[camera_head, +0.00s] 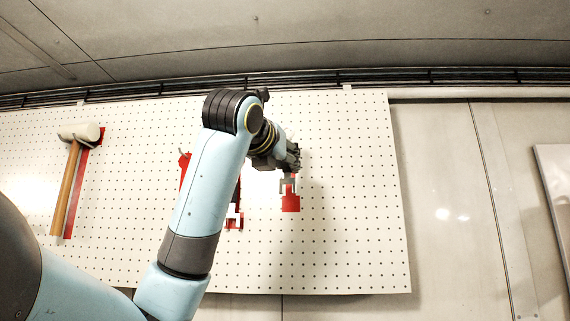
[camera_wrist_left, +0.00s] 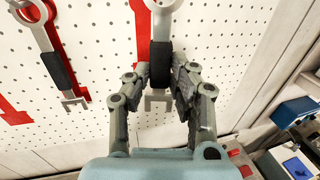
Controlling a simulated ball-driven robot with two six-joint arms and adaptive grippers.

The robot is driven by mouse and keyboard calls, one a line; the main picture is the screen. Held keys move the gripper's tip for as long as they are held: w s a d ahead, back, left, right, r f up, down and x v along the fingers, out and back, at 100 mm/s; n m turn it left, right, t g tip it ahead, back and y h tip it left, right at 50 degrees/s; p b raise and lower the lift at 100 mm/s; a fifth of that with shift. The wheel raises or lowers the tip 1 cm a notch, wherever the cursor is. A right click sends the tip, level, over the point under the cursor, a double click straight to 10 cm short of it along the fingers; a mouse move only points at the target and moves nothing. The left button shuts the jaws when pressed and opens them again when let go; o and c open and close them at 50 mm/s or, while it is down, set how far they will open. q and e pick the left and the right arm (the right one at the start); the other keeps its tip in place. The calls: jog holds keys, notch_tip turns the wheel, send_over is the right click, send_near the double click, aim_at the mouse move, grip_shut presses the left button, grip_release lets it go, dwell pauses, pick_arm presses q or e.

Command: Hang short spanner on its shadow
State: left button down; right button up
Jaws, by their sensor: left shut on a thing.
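My left gripper (camera_head: 290,163) is in front of the white pegboard, shut on the short spanner. In the left wrist view the spanner's dark grip (camera_wrist_left: 160,64) lies between the fingers (camera_wrist_left: 158,78); its ring end is at the top edge and its open jaw below. In the head view a grey end of the spanner (camera_head: 287,185) shows under the gripper, over a red shadow (camera_head: 291,204). In the wrist view the red shadow (camera_wrist_left: 142,28) shows beside and behind the spanner, offset to the left. I cannot tell whether the spanner touches the board. My right gripper is not in view.
Another spanner (camera_wrist_left: 61,68) hangs to the left with red behind it, mostly hidden by my arm in the head view. A mallet (camera_head: 67,190) hangs at the far left beside its red shadow (camera_head: 84,185). The pegboard (camera_head: 355,200) is bare at right. Blue boxes (camera_wrist_left: 297,110) show lower right.

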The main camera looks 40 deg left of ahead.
pick_arm(q)
jog(key=shift+w+a+f+b, duration=0.25)
jog(key=shift+w+a+b, duration=0.65)
jog(key=shift+w, duration=0.2)
jog(key=shift+w+a+f+b, duration=0.1)
jog(key=shift+w+a+b, duration=0.6)
jog(key=shift+w, duration=0.2)
jog(key=shift+w+a+b, duration=0.35)
jog(key=shift+w+a, duration=0.1)
jog(key=shift+a, duration=0.1)
jog(key=shift+w+a, duration=0.1)
jog(key=shift+w, duration=0.05)
jog(key=shift+w+a+f+p, duration=0.45)
jog(key=shift+w+p, duration=0.1)
jog(key=shift+p, duration=0.2)
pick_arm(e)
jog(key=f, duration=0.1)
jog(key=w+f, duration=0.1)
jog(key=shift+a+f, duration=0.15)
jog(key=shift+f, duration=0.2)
pick_arm(q)
jog(key=shift+w+f, duration=0.1)
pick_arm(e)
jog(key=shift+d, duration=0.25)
